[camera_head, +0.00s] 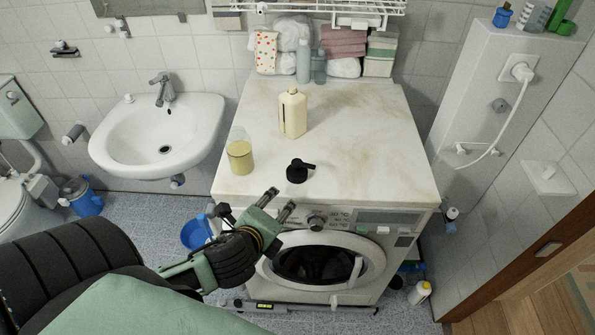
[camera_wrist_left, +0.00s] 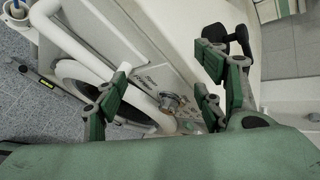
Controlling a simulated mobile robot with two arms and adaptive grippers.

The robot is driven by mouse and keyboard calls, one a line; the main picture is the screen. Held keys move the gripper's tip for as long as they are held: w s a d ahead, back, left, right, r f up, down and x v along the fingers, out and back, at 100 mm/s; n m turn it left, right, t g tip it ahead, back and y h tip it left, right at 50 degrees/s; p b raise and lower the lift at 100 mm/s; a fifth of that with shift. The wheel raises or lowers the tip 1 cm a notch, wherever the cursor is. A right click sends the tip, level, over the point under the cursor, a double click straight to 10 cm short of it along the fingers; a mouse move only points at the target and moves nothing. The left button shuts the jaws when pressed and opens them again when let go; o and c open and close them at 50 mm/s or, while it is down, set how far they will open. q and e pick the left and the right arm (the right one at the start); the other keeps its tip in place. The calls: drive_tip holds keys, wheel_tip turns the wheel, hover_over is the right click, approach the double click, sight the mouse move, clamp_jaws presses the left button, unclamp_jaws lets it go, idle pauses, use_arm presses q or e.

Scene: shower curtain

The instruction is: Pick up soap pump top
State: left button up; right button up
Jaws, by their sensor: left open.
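The soap pump top (camera_head: 299,170) is small and black with a short spout pointing right. It stands on the marble-like top of the washing machine, near the front edge. In the left wrist view the black pump top (camera_wrist_left: 240,38) shows at the upper right, partly behind a finger. My left gripper (camera_head: 281,200) is open and empty, just in front of the machine's front edge, short of the pump top and apart from it. Its green fingers (camera_wrist_left: 160,80) also show spread in the left wrist view. My right gripper is not in view.
Towels (camera_head: 343,42) and bottles line the back. The right part of the washing machine top (camera_head: 385,150) is clear. A sink (camera_head: 160,138) is at left.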

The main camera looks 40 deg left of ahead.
sight(295, 169)
use_arm(q)
drive_tip(key=w+r+m+t, duration=0.1)
drive_tip(key=w+r+m, duration=0.1)
drive_tip(key=m, duration=0.1)
drive_tip(key=w+r+m+t+h, duration=0.1)
drive_tip(key=w+m, duration=0.2)
drive_tip(key=m, duration=0.1)
drive_tip(key=w+r+m+t, duration=0.1)
drive_tip(key=w+r+m, duration=0.1)
drive_tip(key=m, duration=0.2)
drive_tip(key=shift+w+a+r+t+p, duration=0.2)
drive_tip(key=shift+a+r+t+p, duration=0.1)
drive_tip(key=shift+r+p, duration=0.1)
drive_tip(key=x, duration=0.2)
drive_tip(key=p+x, duration=0.1)
drive_tip(key=shift+w+a+f, duration=0.25)
drive_tip(key=shift+w+a, duration=0.05)
drive_tip(key=shift+w+f, duration=0.35)
drive_tip(key=shift+w, duration=0.25)
drive_tip(key=shift+c, duration=0.2)
drive_tip(key=shift+s, duration=0.1)
drive_tip(key=c, duration=0.9)
